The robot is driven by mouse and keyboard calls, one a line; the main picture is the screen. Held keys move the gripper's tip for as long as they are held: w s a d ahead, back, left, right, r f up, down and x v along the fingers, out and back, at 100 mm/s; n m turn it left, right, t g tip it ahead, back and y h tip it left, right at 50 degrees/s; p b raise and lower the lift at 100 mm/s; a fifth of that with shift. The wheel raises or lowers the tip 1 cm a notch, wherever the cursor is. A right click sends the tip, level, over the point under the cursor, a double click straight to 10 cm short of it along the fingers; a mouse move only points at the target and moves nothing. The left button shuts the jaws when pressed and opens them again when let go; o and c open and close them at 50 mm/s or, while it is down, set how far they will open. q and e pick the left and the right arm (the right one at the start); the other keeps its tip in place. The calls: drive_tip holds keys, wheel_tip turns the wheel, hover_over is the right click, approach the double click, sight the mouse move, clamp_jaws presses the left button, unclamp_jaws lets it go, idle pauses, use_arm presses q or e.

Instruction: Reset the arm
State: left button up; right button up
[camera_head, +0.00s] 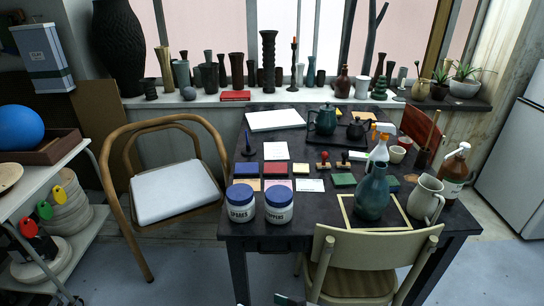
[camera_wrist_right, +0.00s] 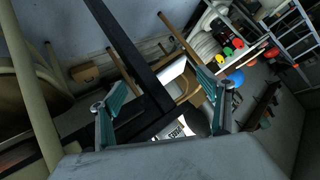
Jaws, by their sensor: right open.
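My right gripper (camera_wrist_right: 161,80) shows in the right wrist view with its two teal fingers spread wide apart. Nothing is held between them. Behind the fingers, in a strongly tilted view, are dark table parts and the wooden armchair with its white seat (camera_wrist_right: 174,72). In the head view only a small dark piece, possibly part of my arm, shows at the bottom edge; I cannot tell which part. My left gripper is in neither view.
The dark table (camera_head: 262,225) holds two blue-lidded jars (camera_head: 241,204), a teal vase (camera_head: 372,192), a white pitcher (camera_head: 426,198) and a spray bottle (camera_head: 379,146). A cream chair (camera_head: 370,249) stands at its front, an armchair (camera_head: 170,190) at left. Floor shows between them.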

drive_tip(key=s+d+f+t+h, duration=0.1)
drive_tip(key=s+d+h, duration=0.1)
drive_tip(key=s+d, duration=0.2)
drive_tip(key=s+d+f+t+h, duration=0.1)
drive_tip(key=s+d, duration=0.4)
drive_tip(key=d, duration=0.6)
drive_tip(key=s+d+f+t+h+p, duration=0.1)
drive_tip(key=s+d+f+h, duration=0.2)
drive_tip(key=d, duration=0.4)
drive_tip(key=shift+s+d+f+n, duration=0.2)
drive_tip(key=shift+s+d+n, duration=0.2)
drive_tip(key=shift+s, duration=0.35)
